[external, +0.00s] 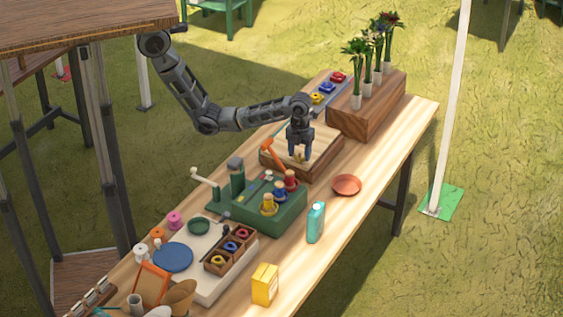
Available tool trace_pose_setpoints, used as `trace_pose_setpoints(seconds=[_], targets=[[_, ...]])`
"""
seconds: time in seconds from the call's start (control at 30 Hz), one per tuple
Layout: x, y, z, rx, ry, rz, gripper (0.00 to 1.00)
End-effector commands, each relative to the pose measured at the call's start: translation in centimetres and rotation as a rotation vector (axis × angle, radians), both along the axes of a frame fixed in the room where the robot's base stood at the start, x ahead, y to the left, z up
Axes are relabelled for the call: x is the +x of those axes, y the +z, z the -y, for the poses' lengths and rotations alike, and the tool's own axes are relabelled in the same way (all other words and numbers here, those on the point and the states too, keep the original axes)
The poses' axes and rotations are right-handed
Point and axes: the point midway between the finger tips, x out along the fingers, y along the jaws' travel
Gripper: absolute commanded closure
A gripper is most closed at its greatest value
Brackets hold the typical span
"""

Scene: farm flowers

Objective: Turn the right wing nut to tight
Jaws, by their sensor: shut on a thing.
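My gripper (301,154) points down over the light top of a low wooden block (325,160) in the middle of the table. Its fingers are shut on a small brass-coloured piece (300,157), which looks like the wing nut. The fingers cover most of it, so its turn angle and how tight it is cannot be told. No second wing nut can be made out clearly.
A green box (265,210) with coloured knobs stands in front. A red-brown dish (346,185) lies to the right. A wooden planter (368,110) with flowers stands behind. The table's right side is mostly clear.

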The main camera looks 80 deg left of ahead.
Motion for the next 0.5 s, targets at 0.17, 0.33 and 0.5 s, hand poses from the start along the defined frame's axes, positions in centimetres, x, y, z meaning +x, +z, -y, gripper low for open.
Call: trace_pose_setpoints(seconds=[0.17, 0.33, 0.5], targets=[[0.35, 0.51, -0.02, -0.002, -0.002, 0.012, 0.73], [0.37, 0.52, -0.02, -0.002, -0.001, 0.012, 0.73], [0.29, 0.42, -0.02, -0.002, -0.001, 0.010, 0.29]])
